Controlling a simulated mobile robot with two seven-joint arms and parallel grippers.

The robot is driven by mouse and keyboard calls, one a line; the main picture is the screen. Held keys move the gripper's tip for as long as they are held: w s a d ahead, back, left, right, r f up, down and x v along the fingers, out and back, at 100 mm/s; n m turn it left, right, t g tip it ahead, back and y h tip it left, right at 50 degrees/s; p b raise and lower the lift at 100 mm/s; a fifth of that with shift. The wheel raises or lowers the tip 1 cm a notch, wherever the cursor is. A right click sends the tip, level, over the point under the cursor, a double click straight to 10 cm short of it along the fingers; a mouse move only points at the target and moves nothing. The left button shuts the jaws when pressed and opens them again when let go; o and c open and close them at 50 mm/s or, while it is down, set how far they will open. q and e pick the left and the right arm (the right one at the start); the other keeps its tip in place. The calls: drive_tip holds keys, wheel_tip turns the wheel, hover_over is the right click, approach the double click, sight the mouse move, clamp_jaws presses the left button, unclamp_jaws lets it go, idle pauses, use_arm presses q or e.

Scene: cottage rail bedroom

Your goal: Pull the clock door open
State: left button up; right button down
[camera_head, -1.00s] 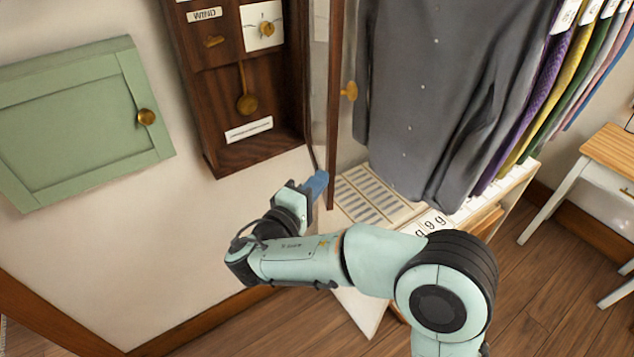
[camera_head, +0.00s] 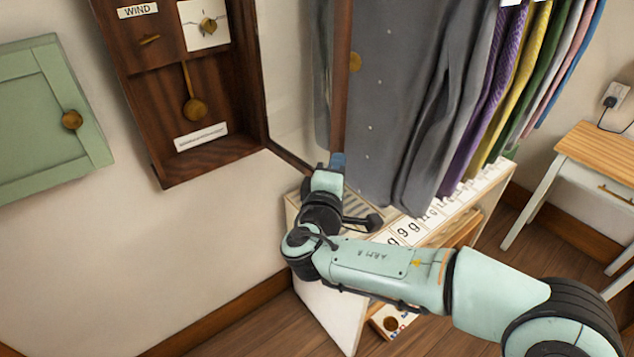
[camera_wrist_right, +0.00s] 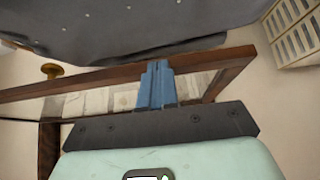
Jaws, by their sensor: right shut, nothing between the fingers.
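The wooden wall clock (camera_head: 165,167) hangs at the upper left in the head view, its case open with the pendulum (camera_head: 194,108) showing. Its glass-paned door (camera_head: 341,75) stands swung out to the right, in front of the hanging shirts. A brass knob (camera_head: 355,62) sits on the door's far face; it also shows in the right wrist view (camera_wrist_right: 52,71). My right gripper (camera_head: 338,160) is shut and empty at the door's lower edge. In the right wrist view its blue fingers (camera_wrist_right: 156,84) overlap the wooden door frame (camera_wrist_right: 215,62); contact is likely but not certain. My left gripper is not in view.
A green cabinet door (camera_head: 40,130) is on the wall at the left. Hanging shirts (camera_head: 400,110) crowd behind the clock door. A low shelf unit (camera_head: 330,300) stands below my gripper. A small wooden table (camera_head: 600,150) is at the right.

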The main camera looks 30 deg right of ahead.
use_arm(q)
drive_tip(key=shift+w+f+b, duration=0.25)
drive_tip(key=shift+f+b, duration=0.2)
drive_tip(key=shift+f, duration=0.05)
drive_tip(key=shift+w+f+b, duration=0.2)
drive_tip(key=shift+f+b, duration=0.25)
use_arm(e)
drive_tip(key=shift+w+d, duration=0.2)
drive_tip(key=shift+d, duration=1)
drive_tip(key=shift+w+d, duration=0.15)
drive_tip(key=shift+d, duration=1.05)
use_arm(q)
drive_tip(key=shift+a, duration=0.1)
use_arm(e)
drive_tip(key=shift+a, duration=0.1)
